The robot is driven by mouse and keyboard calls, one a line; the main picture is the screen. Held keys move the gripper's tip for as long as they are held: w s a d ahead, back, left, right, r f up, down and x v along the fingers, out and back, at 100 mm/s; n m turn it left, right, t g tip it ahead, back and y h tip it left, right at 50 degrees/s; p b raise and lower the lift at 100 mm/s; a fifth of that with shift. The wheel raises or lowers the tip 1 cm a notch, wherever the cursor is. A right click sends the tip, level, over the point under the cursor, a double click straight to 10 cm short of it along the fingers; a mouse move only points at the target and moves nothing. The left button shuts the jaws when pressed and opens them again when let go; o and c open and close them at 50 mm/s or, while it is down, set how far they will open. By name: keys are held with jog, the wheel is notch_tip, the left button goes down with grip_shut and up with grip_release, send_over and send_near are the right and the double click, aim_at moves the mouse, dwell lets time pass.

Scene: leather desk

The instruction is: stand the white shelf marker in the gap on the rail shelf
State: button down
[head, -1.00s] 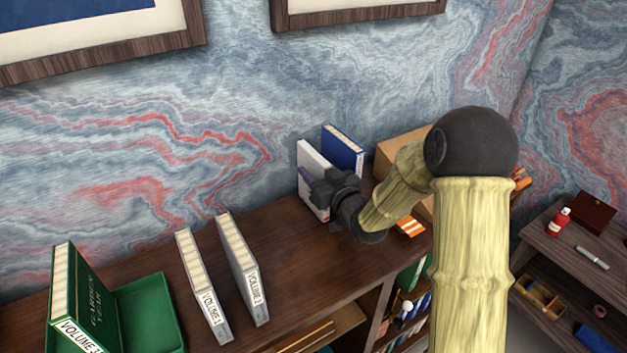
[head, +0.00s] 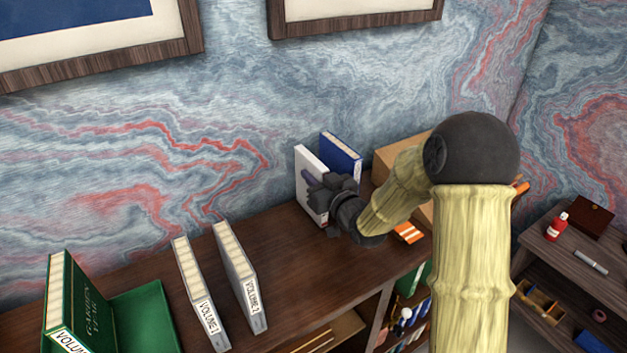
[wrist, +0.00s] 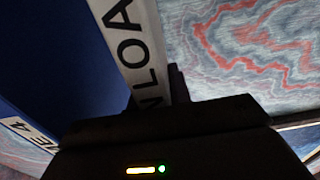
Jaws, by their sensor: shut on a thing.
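The white shelf marker (head: 308,168) is upright on the dark wooden shelf top (head: 285,290), just left of the blue book (head: 341,151). My gripper (head: 317,186) is shut on the marker from the front. In the wrist view the marker (wrist: 140,45) shows a white edge with large black letters, partly hidden by my gripper. The blue book (wrist: 65,70) lies beside it there, with a label ending in 4 (wrist: 28,133).
Two grey volumes, VOLUME 1 (head: 200,295) and VOLUME 2 (head: 241,280), stand farther left. A green book (head: 75,300) stands by a green holder (head: 145,310). A cardboard box (head: 400,155) is behind my arm, with an orange-striped item (head: 408,232) in front. Shelf between VOLUME 2 and the marker is clear.

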notch_tip(320, 180, up, 17)
jog(key=b, duration=0.1)
jog(key=shift+r, duration=0.2)
dwell(0.5)
